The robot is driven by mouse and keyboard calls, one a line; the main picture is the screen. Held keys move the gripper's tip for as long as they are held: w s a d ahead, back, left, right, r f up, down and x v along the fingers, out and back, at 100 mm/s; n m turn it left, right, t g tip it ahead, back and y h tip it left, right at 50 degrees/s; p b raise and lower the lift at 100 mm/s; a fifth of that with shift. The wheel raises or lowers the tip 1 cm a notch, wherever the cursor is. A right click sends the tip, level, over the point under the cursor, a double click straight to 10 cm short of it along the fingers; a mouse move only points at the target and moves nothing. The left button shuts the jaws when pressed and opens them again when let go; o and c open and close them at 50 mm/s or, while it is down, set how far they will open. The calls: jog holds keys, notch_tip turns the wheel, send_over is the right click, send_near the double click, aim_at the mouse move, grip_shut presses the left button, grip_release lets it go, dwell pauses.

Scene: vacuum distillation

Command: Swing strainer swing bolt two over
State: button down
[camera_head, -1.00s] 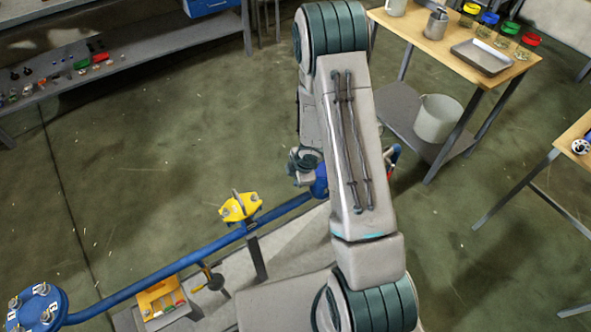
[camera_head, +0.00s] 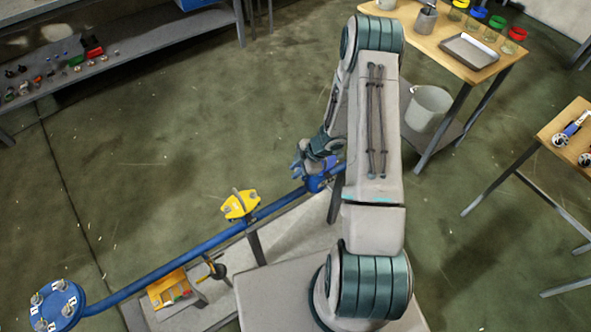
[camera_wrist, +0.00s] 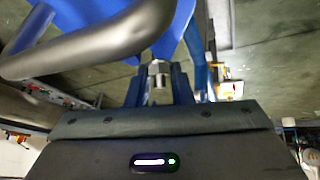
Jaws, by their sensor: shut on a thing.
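The blue strainer (camera_head: 317,184) sits at the right end of the blue pipe in the head view, partly covered by my arm. Its blue body (camera_wrist: 95,12) fills the top of the wrist view. My gripper (camera_head: 300,168) is at the strainer in the head view. In the wrist view its two dark fingers (camera_wrist: 159,84) are shut on a small silver bolt end (camera_wrist: 158,72), close below the blue body. The rest of the bolt is hidden, and I cannot tell its number.
A thick grey curved bar (camera_wrist: 85,45) crosses the wrist view close to the fingers. A yellow flanged fitting (camera_head: 240,204) stands along the blue pipe (camera_head: 170,267). A wooden table (camera_head: 447,40) and a bucket (camera_head: 427,107) are at the right.

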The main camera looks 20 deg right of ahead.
jog(key=shift+d, duration=0.1)
dwell(0.6)
jog(key=c, duration=1.5)
grip_release()
jog(key=shift+c, duration=0.2)
jog(key=b+v, duration=0.1)
jog(key=v, duration=1.3)
jog(key=shift+w, duration=0.1)
